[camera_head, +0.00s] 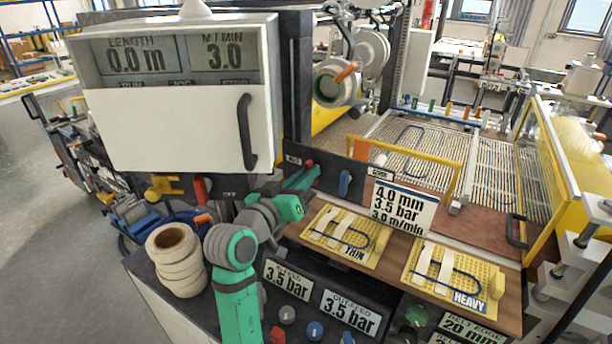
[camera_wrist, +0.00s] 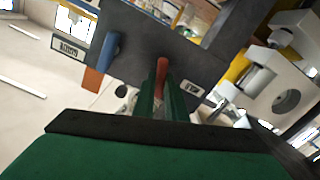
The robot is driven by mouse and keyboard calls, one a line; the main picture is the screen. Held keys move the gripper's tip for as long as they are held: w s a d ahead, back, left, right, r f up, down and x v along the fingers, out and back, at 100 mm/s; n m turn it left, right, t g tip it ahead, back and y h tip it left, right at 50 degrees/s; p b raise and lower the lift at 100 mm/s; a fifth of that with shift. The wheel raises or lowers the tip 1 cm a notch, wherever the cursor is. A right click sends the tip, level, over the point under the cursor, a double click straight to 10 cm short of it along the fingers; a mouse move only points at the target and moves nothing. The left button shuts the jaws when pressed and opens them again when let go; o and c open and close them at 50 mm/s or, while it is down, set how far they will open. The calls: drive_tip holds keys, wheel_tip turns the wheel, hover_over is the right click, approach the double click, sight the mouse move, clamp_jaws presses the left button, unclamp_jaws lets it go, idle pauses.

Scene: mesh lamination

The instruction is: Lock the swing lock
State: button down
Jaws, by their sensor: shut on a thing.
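A dark upright panel (camera_head: 328,178) in the middle of the head view carries a small red handle (camera_head: 309,164) at its left and a blue lever (camera_head: 345,183) hanging down to the right. My gripper (camera_head: 306,175) is at the panel's left part, its green fingers shut on the red handle. In the wrist view, the red handle (camera_wrist: 162,67) shows between the fingertips of my gripper (camera_wrist: 163,80); the fingers hide its lower part. The blue lever (camera_wrist: 111,44) is apart from the fingers, to their left. I cannot read any label naming a swing lock.
A white cabinet door (camera_head: 180,125) with a dark handle is close to my arm, above left. White tape rolls (camera_head: 176,265) stand left of the arm. A yellow frame (camera_head: 420,150) and a mesh bed lie behind the panel. Yellow sample cards (camera_head: 345,238) lie in front.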

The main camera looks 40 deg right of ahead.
drive_tip(key=shift+m, duration=1.9)
drive_tip(key=shift+f, duration=0.1)
drive_tip(key=c, duration=1.8)
unclamp_jaws()
drive_tip(key=shift+s, duration=0.1)
drive_tip(key=v, duration=1)
drive_tip(key=shift+a, duration=0.4)
drive_tip(key=shift+s+d, duration=0.1)
drive_tip(key=shift+s, duration=0.1)
